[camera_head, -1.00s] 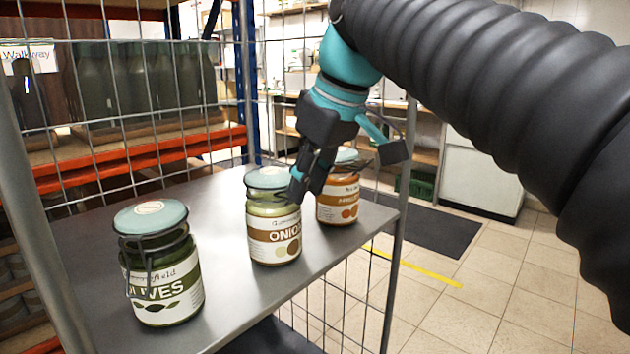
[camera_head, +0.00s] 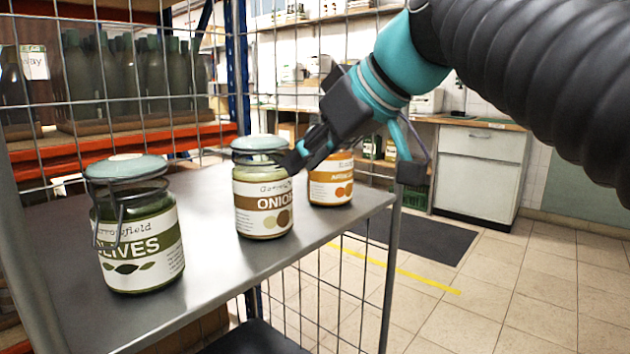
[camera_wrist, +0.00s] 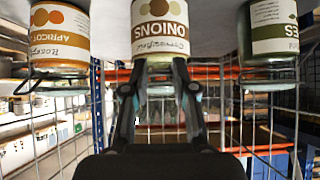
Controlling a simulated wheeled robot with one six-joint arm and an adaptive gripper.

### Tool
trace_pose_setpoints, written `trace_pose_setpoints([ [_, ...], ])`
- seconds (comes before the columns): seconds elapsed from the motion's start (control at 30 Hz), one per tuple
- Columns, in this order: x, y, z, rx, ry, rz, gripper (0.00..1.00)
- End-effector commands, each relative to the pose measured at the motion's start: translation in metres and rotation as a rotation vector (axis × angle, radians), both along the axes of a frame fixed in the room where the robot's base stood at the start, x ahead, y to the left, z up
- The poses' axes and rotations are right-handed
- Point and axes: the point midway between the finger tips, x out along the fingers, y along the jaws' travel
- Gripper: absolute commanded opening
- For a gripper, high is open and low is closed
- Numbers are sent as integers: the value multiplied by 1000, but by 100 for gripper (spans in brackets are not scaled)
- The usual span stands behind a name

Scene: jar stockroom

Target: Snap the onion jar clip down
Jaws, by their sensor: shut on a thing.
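The onion jar (camera_head: 263,205) stands upright on the grey shelf, with a brown ONIONS label and a grey-green lid (camera_head: 259,143). My gripper (camera_head: 293,161) is at the right side of its neck, just below the lid. In the wrist view the jar (camera_wrist: 160,25) appears upside down at top centre. My gripper (camera_wrist: 158,76) has its two fingers at the neck and is shut on the jar's clip. The clip itself is mostly hidden by the fingers, so its exact angle cannot be told.
The olives jar (camera_head: 140,240) stands at the left front of the shelf (camera_head: 215,260). The apricot jar (camera_head: 330,185) stands close behind the onion jar, near my gripper. Wire mesh (camera_head: 200,100) rises behind the shelf. Bare shelf lies between the olives and onion jars.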

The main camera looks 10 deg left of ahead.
Motion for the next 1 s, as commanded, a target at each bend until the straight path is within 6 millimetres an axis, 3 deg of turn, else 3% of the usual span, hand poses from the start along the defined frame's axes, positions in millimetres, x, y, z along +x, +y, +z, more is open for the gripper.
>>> trace_pose_setpoints([
  [0.03, -1, -3, -10, 41, -22, -5, 0],
  [1.0, -1, -2, -44, 676, -372, -3, 0],
])
